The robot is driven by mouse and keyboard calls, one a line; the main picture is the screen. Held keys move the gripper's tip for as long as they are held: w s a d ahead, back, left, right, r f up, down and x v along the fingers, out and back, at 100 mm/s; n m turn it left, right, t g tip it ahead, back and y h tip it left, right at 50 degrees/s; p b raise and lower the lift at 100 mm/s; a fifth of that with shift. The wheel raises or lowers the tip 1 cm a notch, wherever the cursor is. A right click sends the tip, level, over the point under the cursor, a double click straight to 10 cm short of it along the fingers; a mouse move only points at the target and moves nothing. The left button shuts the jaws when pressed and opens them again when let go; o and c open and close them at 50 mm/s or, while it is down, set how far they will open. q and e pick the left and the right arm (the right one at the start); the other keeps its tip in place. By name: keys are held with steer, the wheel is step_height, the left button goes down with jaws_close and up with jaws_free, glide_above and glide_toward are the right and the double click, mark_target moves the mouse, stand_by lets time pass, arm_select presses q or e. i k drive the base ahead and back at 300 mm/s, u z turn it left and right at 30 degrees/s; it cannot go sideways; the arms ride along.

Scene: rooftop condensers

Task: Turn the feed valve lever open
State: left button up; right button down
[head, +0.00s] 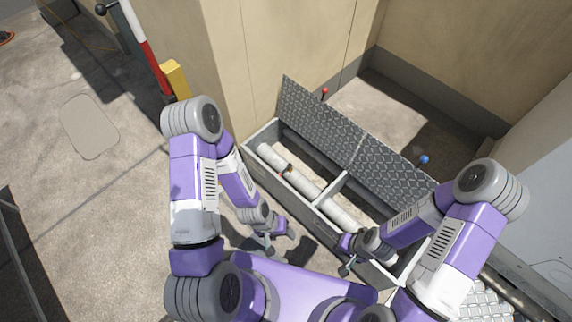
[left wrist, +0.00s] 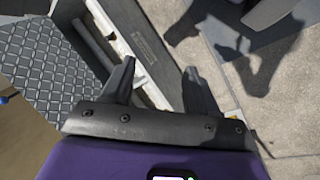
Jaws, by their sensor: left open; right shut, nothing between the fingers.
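A long grey box (head: 309,214) sits in the floor with pale pipes (head: 338,213) inside. A small dark and reddish fitting (head: 287,170) sits on the pipe in its left part; I cannot tell if it is the feed valve lever. A red-tipped lever (head: 325,91) and a blue-tipped one (head: 423,160) stand at the raised lid's far side; no label shows. My left gripper (head: 277,242) is open and empty just outside the box's near side. In the left wrist view its fingers (left wrist: 160,85) are apart. My right gripper (head: 346,257) is shut and empty over the box's near right part.
The checker-plate lid (head: 350,140) stands raised along the box's far side; it also shows in the left wrist view (left wrist: 45,60). A beige wall (head: 250,50) rises behind. A red and white bar (head: 143,50) with a yellow block (head: 176,79) stands left.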

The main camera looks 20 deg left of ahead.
mark_target(290, 166)
steer(key=k, duration=0.3)
steer(key=u, duration=1.4)
steer(key=i, duration=1.7)
steer(key=z, duration=0.7)
